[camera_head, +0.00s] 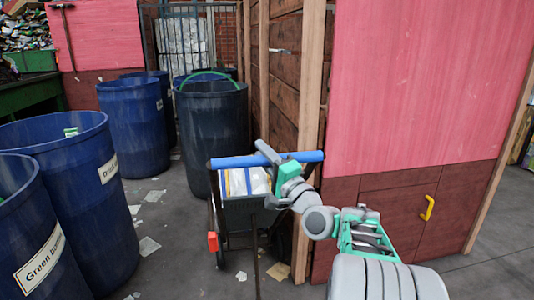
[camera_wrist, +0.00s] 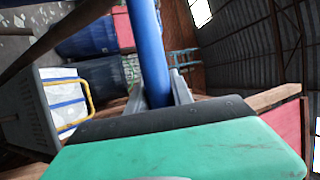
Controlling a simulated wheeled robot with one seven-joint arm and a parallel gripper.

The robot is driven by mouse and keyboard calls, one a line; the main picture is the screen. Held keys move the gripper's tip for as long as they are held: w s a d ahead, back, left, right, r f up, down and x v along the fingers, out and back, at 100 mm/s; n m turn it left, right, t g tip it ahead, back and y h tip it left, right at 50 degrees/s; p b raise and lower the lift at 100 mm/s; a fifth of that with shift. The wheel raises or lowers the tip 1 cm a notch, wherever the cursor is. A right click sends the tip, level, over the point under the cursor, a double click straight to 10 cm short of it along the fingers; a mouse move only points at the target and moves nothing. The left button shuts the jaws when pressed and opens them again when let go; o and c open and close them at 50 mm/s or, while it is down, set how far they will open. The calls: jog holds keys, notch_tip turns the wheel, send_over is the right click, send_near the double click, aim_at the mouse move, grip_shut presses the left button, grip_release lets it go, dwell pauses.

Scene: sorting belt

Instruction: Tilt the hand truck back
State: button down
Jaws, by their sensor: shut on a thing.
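The hand truck stands before me at the centre of the head view, with a blue handle bar (camera_head: 235,161) across its top and a dark frame below. A grey crate (camera_head: 248,214) with a white, blue and yellow-edged load (camera_head: 247,182) rides on it. My gripper (camera_head: 268,156) is shut on the handle bar, right of its middle. In the wrist view the bar (camera_wrist: 149,45) runs between the two fingers (camera_wrist: 160,90). The truck looks about upright; its wheels are partly hidden and I cannot tell an exact tilt.
Blue barrels (camera_head: 133,125) line the left, the nearest labelled green (camera_head: 35,235). A dark barrel (camera_head: 212,125) stands just behind the truck. A wooden wall end (camera_head: 309,130) and a pink-and-brown panel (camera_head: 420,80) are close on the right. Scraps litter the floor (camera_head: 165,262).

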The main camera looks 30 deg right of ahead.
jog(key=shift+s+f, duration=0.15)
jog(key=shift+f, duration=0.5)
jog(key=c, duration=1.5)
grip_release()
jog(key=o, duration=0.3)
jog(key=shift+o, duration=0.4)
jog(key=shift+r, duration=0.2)
jog(key=a+v, duration=0.1)
jog(key=v, duration=0.6)
jog(key=shift+s+d, duration=0.35)
jog(key=shift+d, duration=0.2)
